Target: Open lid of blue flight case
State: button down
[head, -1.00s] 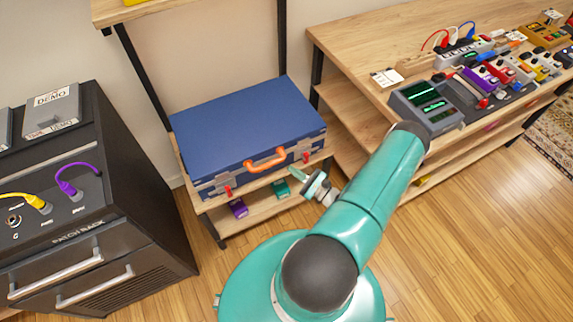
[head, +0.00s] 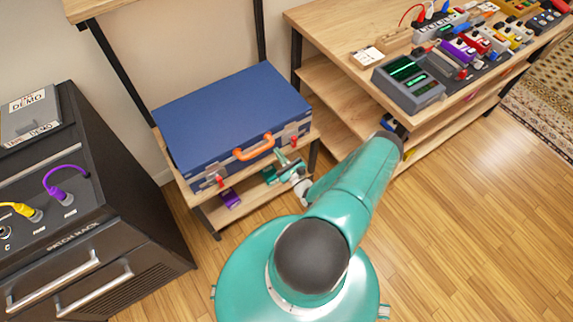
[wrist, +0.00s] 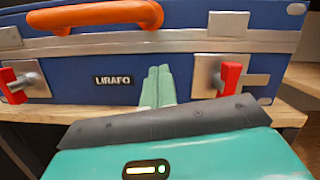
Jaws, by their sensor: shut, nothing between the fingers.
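The blue flight case (head: 235,112) lies on a wooden shelf with its lid down. It has an orange handle (head: 254,147) and two red latches on its front, one at the left (head: 220,181) and one at the right (head: 293,141). In the wrist view the case front fills the top, with the left latch (wrist: 13,86), the right latch (wrist: 230,78) and the handle (wrist: 97,16). My gripper (head: 281,158) is shut and empty in front of the case, below the handle's right end. Its fingers (wrist: 158,84) point at the front between the latches, nearer the right one; contact cannot be told.
The shelf (head: 200,192) has a lower board with a purple box (head: 229,198). A black patch rack (head: 120,190) stands at the left. A wooden bench (head: 340,30) with several devices stands at the right. The floor (head: 450,210) at the right is clear.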

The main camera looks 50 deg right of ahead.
jog(key=shift+w+a+r, duration=0.1)
jog(key=shift+w+r, duration=0.05)
jog(key=shift+r, duration=0.55)
jog(key=shift+w+a+r, duration=0.15)
jog(key=shift+r, duration=0.55)
jog(key=shift+w+a+r, duration=0.1)
jog(key=shift+w+r, duration=0.05)
jog(key=shift+r, duration=0.55)
jog(key=shift+r, duration=0.15)
